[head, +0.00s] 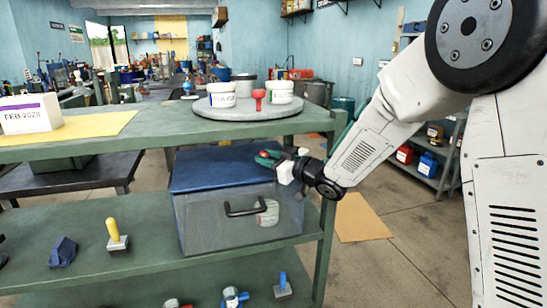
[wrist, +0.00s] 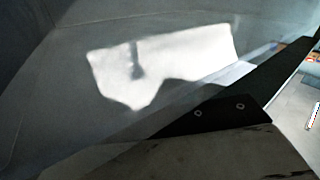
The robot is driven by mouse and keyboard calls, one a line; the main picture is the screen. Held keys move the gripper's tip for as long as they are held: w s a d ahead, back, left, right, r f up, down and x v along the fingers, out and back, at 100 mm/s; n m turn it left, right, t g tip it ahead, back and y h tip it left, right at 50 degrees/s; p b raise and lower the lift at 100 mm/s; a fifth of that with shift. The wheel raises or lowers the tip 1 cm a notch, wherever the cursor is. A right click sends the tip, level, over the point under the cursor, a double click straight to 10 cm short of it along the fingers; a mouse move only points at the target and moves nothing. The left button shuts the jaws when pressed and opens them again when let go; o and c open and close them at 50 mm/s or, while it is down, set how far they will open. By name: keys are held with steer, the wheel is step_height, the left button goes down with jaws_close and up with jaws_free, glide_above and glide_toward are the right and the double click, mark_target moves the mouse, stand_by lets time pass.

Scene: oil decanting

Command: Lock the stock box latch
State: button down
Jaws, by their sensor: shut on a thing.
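The stock box (head: 215,222) stands on the middle shelf, with a grey see-through body, a blue lid (head: 215,168) and a black front handle (head: 246,207). The lid lies over the top of the box. My gripper (head: 268,157) is at the right part of the lid, shut on a small part there, which I take to be the latch. Red and dark green show at the fingertips, too small to tell apart. The wrist view shows only a close grey surface with a bright patch and a dark strip (wrist: 215,115) with two screws; the latch cannot be made out there.
A round grey turntable (head: 205,111) with white tubs (head: 221,95) stands on the bench above the box. The bench's green right post (head: 328,235) is close beside my gripper.

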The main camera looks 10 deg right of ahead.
steer(key=c, duration=1.1)
jaws_free()
steer(key=shift+a, duration=0.1)
steer(key=shift+v, duration=4)
steer(key=shift+a, duration=0.1)
